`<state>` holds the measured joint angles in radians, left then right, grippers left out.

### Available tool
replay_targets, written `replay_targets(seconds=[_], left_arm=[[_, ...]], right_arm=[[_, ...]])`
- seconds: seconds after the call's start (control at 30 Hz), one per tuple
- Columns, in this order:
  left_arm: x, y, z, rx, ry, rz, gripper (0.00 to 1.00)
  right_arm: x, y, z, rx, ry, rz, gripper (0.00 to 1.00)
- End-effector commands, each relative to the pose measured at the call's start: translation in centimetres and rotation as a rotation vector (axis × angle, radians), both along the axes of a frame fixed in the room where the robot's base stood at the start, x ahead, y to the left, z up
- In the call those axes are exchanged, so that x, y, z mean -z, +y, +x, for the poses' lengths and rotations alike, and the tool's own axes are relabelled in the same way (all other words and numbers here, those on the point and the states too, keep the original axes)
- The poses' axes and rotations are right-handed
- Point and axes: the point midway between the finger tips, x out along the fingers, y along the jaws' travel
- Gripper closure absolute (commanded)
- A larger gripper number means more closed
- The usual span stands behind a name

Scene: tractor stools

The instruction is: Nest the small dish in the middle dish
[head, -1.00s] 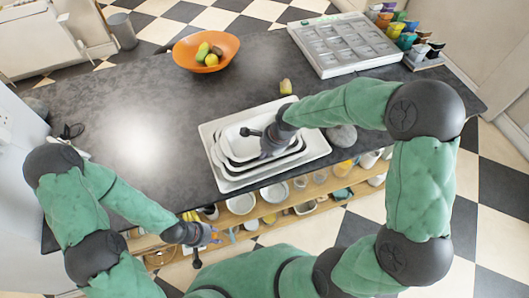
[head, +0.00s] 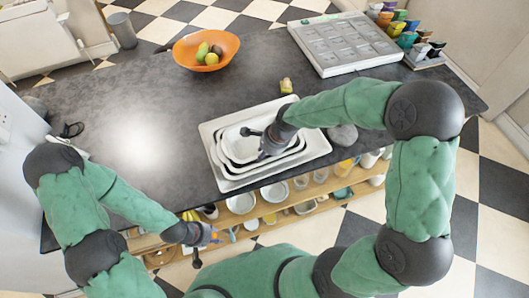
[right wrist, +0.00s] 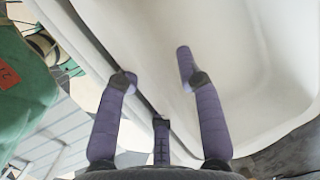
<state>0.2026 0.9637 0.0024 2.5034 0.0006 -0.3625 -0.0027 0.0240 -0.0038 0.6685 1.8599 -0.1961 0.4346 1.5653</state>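The small white dish (head: 236,148) lies inside the middle dish (head: 291,151), whose rim shows close around it. Both are within a larger white dish (head: 318,143) on the dark counter. My right gripper (head: 268,146) is at the right side of the small dish and hides part of its rim. In the right wrist view its fingers (right wrist: 155,72) stand apart, one over the white dish interior and one by the rim. My left gripper (head: 214,234) hangs empty in front of the counter, its fingers apart.
An orange bowl of fruit (head: 226,50) and a grey compartment tray (head: 345,46) stand at the back. A small yellow item (head: 286,86) and a grey round thing (head: 343,137) are near the dishes. The counter's left half (head: 110,110) is mostly clear. A shelf with dishware runs below the front edge.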

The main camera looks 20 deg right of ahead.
Motion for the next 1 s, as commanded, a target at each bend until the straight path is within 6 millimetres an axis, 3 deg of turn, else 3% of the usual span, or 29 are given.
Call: replay_targets(seconds=[0.27, 0.7, 1.0], left_arm=[[0.0, 0.0, 0.0, 0.000, 0.000, 0.000, 0.60], [0.0, 0.0, 0.0, 0.000, 0.000, 0.000, 0.60], [0.0, 0.0, 0.0, 0.000, 0.000, 0.000, 0.60]], right_arm=[[-0.8, -0.3, -0.4, -0.001, 0.006, -0.001, 0.61], [-8.6, -2.3, -1.7, 0.001, -0.001, 0.000, 0.61], [-11.2, -3.0, -2.2, 0.000, 0.001, 0.000, 0.61]])
